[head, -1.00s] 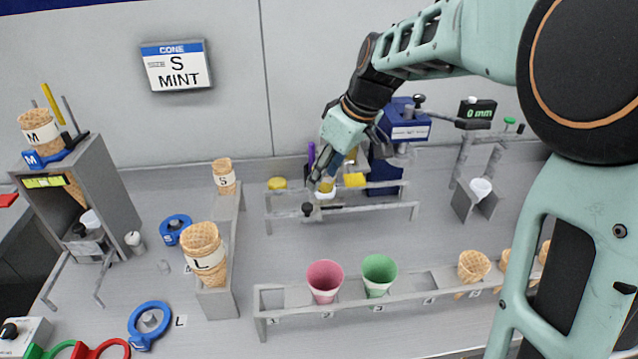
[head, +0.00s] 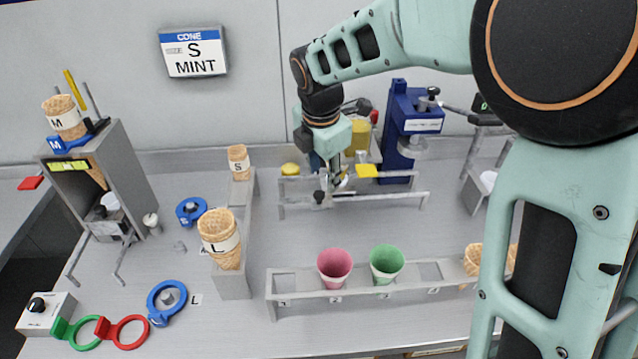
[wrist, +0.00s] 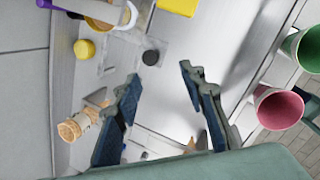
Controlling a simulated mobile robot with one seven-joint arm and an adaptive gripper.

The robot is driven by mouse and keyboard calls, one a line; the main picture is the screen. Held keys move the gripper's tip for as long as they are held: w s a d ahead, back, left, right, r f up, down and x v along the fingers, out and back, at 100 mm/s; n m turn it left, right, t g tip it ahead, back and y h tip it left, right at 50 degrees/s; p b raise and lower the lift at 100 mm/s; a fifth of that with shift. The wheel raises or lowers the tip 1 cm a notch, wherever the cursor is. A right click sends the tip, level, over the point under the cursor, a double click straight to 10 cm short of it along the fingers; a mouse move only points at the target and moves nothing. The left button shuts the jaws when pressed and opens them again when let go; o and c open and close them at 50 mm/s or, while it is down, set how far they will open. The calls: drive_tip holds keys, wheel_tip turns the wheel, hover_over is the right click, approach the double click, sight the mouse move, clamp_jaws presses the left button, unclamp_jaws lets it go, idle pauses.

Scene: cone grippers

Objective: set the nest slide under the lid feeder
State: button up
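My gripper (wrist: 158,78) is open and empty, its two fingers spread apart in the wrist view. The slide's round black knob (wrist: 150,57) lies just beyond the fingertips, not between them. In the head view my gripper (head: 326,188) points down over the left half of a grey rail frame (head: 400,194), and a dark knob (head: 319,197) shows at its tips. The nest is mostly hidden behind my gripper. A yellow block (head: 366,171) sits over the rails to the right, with a yellow upright part (head: 357,137) behind it. I cannot tell which of these is the lid feeder.
A yellow round piece (head: 290,169) is left of my gripper. A blue press (head: 400,125) stands behind right. In front, a rack (head: 312,300) holds a pink cup (head: 334,266), a green cup (head: 386,262) and cones. An S cone (head: 238,162) stands left.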

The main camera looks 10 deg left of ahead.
sight(319, 193)
drive_tip(key=w+f+n, duration=0.1)
drive_tip(key=f+n, duration=0.1)
drive_tip(key=f, duration=0.1)
drive_tip(key=w+a+f+n, duration=0.1)
drive_tip(key=f+n, duration=0.1)
drive_tip(key=f, duration=0.1)
drive_tip(key=w+f+n+t, duration=0.1)
drive_tip(key=w+f+n, duration=0.1)
drive_tip(key=f+n, duration=0.1)
drive_tip(key=shift+a+f+h+p, duration=0.2)
drive_tip(key=shift+a+h+p, duration=0.15)
drive_tip(key=shift+h+p, duration=0.05)
clamp_jaws()
idle(0.3)
